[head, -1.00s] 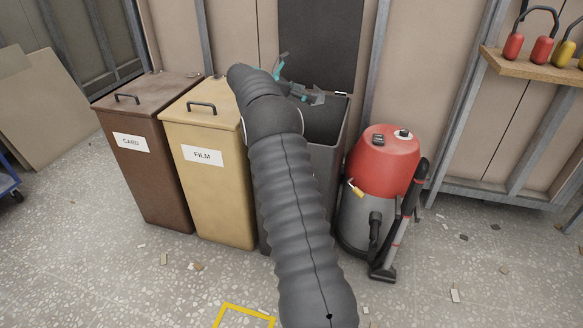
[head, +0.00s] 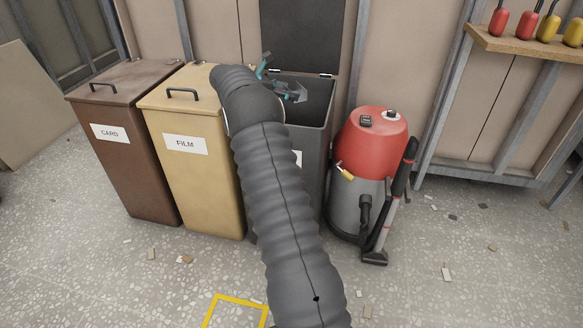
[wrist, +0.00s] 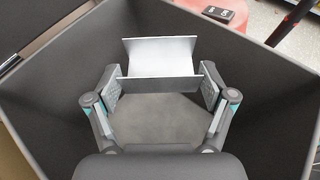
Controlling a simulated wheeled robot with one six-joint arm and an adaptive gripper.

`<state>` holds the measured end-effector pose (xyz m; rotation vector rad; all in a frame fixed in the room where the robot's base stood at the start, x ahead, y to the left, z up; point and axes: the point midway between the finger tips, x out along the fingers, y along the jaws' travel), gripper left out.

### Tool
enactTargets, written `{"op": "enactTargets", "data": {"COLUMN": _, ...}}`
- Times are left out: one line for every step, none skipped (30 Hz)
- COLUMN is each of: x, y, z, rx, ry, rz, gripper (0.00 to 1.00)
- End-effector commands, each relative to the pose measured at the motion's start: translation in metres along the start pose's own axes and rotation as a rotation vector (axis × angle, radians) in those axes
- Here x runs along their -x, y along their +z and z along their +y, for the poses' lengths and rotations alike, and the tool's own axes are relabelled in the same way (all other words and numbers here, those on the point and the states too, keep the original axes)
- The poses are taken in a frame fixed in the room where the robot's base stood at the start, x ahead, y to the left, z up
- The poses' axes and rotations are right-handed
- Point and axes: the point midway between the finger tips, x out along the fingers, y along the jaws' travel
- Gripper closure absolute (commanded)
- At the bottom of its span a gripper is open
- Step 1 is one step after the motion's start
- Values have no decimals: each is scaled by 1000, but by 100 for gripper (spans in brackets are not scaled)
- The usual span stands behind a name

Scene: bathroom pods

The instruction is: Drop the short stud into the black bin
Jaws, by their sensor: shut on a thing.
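The black bin (head: 319,112) stands open, its lid (head: 303,36) raised against the wall behind. My gripper (head: 291,92) is at the bin's mouth, partly hidden by my arm. In the wrist view my gripper (wrist: 161,86) is shut on the short stud (wrist: 160,58), a pale grey metal channel held crosswise between the two fingers. The bin's dark inner walls (wrist: 262,85) surround the stud and fingers in that view, with the bin floor (wrist: 160,118) below. The bin's front is mostly hidden by my arm.
A yellow FILM bin (head: 190,165) and a brown CARD bin (head: 120,150), both closed, stand left of the black bin. A red and grey vacuum (head: 372,150) stands close on its right. Scraps litter the floor.

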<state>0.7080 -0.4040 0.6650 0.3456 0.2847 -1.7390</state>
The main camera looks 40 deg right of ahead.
Motion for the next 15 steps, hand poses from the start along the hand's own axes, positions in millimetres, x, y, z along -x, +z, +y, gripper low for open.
{"op": "enactTargets", "data": {"x": 0, "y": 1, "z": 0, "rx": -1, "ry": 0, "rz": 0, "gripper": 54}}
{"op": "enactTargets", "data": {"x": 0, "y": 1, "z": 0, "rx": -1, "ry": 0, "rz": 0, "gripper": 54}}
{"op": "enactTargets", "data": {"x": 1, "y": 1, "z": 0, "rx": -1, "ry": 0, "rz": 0, "gripper": 54}}
{"op": "enactTargets", "data": {"x": 1, "y": 1, "z": 0, "rx": 0, "ry": 0, "rz": 0, "gripper": 54}}
{"op": "enactTargets", "data": {"x": 1, "y": 1, "z": 0, "rx": 0, "ry": 1, "rz": 0, "gripper": 54}}
{"op": "enactTargets", "data": {"x": 1, "y": 1, "z": 0, "rx": 0, "ry": 0, "rz": 0, "gripper": 13}}
{"op": "enactTargets", "data": {"x": 1, "y": 1, "z": 0, "rx": 0, "ry": 0, "rz": 0, "gripper": 6}}
{"op": "enactTargets", "data": {"x": 1, "y": 1, "z": 0, "rx": 0, "ry": 0, "rz": 0, "gripper": 0}}
{"op": "enactTargets", "data": {"x": 1, "y": 1, "z": 0, "rx": 0, "ry": 0, "rz": 0, "gripper": 0}}
{"op": "enactTargets", "data": {"x": 1, "y": 1, "z": 0, "rx": 0, "ry": 0, "rz": 0, "gripper": 0}}
{"op": "enactTargets", "data": {"x": 1, "y": 1, "z": 0, "rx": 0, "ry": 0, "rz": 0, "gripper": 0}}
{"op": "enactTargets", "data": {"x": 1, "y": 1, "z": 0, "rx": 0, "ry": 0, "rz": 0, "gripper": 0}}
{"op": "enactTargets", "data": {"x": 1, "y": 1, "z": 0, "rx": 0, "ry": 0, "rz": 0, "gripper": 0}}
{"op": "enactTargets", "data": {"x": 1, "y": 1, "z": 0, "rx": 0, "ry": 0, "rz": 0, "gripper": 0}}
{"op": "enactTargets", "data": {"x": 0, "y": 1, "z": 0, "rx": 0, "ry": 0, "rz": 0, "gripper": 0}}
